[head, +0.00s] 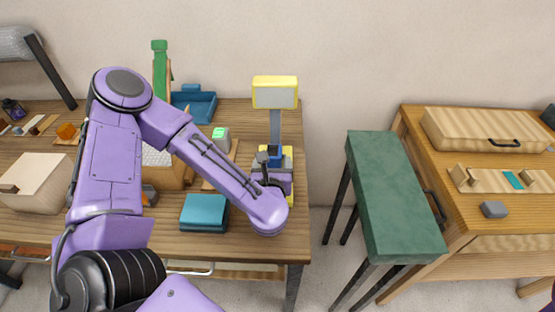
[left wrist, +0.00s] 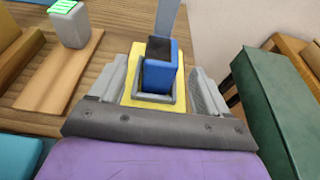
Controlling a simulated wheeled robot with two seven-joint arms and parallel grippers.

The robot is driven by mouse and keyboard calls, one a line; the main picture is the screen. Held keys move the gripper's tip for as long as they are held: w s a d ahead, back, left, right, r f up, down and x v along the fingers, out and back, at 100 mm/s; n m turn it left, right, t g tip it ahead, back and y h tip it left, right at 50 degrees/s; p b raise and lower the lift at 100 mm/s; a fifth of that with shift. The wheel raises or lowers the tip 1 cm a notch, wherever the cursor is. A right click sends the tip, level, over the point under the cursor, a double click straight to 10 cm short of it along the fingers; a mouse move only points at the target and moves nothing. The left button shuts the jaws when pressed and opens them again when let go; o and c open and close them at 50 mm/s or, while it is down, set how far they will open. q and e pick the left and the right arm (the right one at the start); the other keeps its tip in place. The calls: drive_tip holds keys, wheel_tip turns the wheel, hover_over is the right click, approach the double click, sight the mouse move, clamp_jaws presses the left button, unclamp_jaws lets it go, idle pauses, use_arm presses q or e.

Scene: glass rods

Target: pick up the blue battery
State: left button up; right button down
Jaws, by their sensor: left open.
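The blue battery (left wrist: 158,72), with a dark top, stands upright in a grey socket on a yellow base (left wrist: 128,96) in the left wrist view. In the head view the blue battery (head: 274,151) shows small, in front of the post of a yellow-framed sign (head: 275,92), near the table's right end. My left gripper (left wrist: 160,80) is open, with one grey finger on each side of the battery. Gaps show between the fingers and the battery. In the head view my left gripper (head: 273,168) is partly hidden by its own wrist. My right gripper is out of view.
A grey block with a lit green top (head: 221,137) stands on a wooden strip left of the battery. A teal box (head: 204,212) lies nearer the front. A blue tray (head: 195,104) is behind. A green bench (head: 390,190) stands right of the table, across a gap.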

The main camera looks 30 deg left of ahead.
sight(275, 150)
use_arm(q)
drive_tip(key=p+x, duration=0.1)
drive_tip(key=x, duration=0.2)
drive_tip(key=p+x, duration=0.1)
drive_tip(key=x, duration=0.1)
drive_tip(key=shift+w+a+r+p, duration=0.15)
drive_tip(key=shift+w+r+p, duration=0.05)
drive_tip(key=shift+w+p, duration=0.2)
drive_tip(key=shift+w+a+f, duration=0.15)
drive_tip(key=shift+w+f, duration=0.05)
drive_tip(key=c, duration=1.3)
drive_tip(key=shift+r, duration=0.15)
